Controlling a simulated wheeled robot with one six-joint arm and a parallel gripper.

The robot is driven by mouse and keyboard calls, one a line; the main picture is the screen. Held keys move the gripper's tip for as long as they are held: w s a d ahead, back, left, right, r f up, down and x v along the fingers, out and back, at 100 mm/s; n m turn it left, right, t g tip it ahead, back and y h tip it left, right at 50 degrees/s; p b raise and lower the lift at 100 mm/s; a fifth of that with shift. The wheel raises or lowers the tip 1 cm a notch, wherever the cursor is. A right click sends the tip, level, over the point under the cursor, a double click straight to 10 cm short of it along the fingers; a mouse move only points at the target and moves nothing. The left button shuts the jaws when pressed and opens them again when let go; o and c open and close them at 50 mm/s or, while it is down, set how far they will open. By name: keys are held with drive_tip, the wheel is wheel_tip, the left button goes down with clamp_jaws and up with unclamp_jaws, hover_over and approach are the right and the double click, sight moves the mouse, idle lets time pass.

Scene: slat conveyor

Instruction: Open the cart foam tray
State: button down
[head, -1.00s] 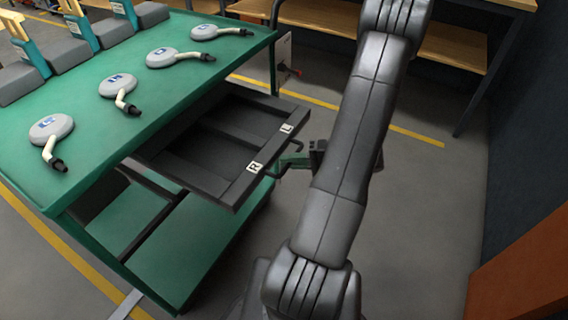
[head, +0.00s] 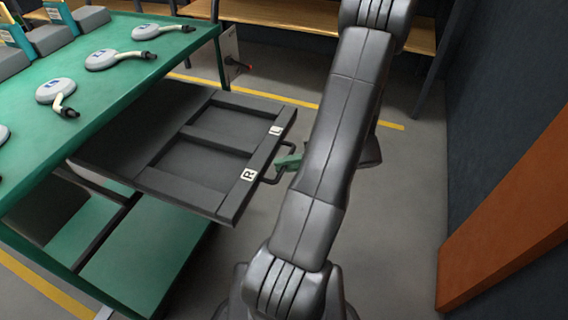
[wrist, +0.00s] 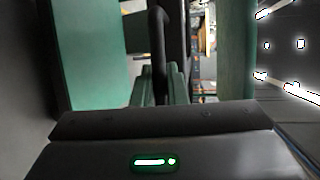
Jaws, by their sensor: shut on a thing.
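The dark foam tray (head: 205,165) is pulled well out from under the green cart top (head: 112,62). Its compartments lie open and look empty. Labels "R" and "L" sit on its front edge, beside a dark bar handle (head: 279,171). My gripper (head: 285,163) is at the handle, with its green fingers shut on it; my arm hides part of it. In the wrist view the handle (wrist: 158,55) runs up between my green fingers (wrist: 165,88).
Several grey disc-shaped devices (head: 108,59) lie on the cart top. A green lower shelf (head: 150,260) is under the tray. An orange panel (head: 510,220) and a dark wall stand at the right. Grey floor between tray and panel is clear.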

drive_tip(key=c, duration=1.5)
unclamp_jaws()
drive_tip(key=shift+o, duration=0.2)
drive_tip(key=d+r+p, duration=0.1)
drive_tip(key=d+r, duration=0.1)
drive_tip(key=d, duration=1.1)
drive_tip(key=shift+w+d+r, duration=0.25)
drive_tip(key=shift+w+d, duration=0.05)
drive_tip(key=shift+w, duration=0.05)
drive_tip(key=shift+s+a+f+b, duration=0.15)
drive_tip(key=shift+a+f, duration=0.25)
drive_tip(key=shift+a, duration=1.95)
drive_tip(key=shift+a+f+b, duration=0.15)
drive_tip(key=shift+a+f, duration=0.3)
drive_tip(key=shift+a, duration=1.95)
drive_tip(key=shift+s+a+f+b, duration=0.15)
drive_tip(key=shift+a+f, duration=0.25)
drive_tip(key=shift+a, duration=1.95)
drive_tip(key=shift+r, duration=0.15)
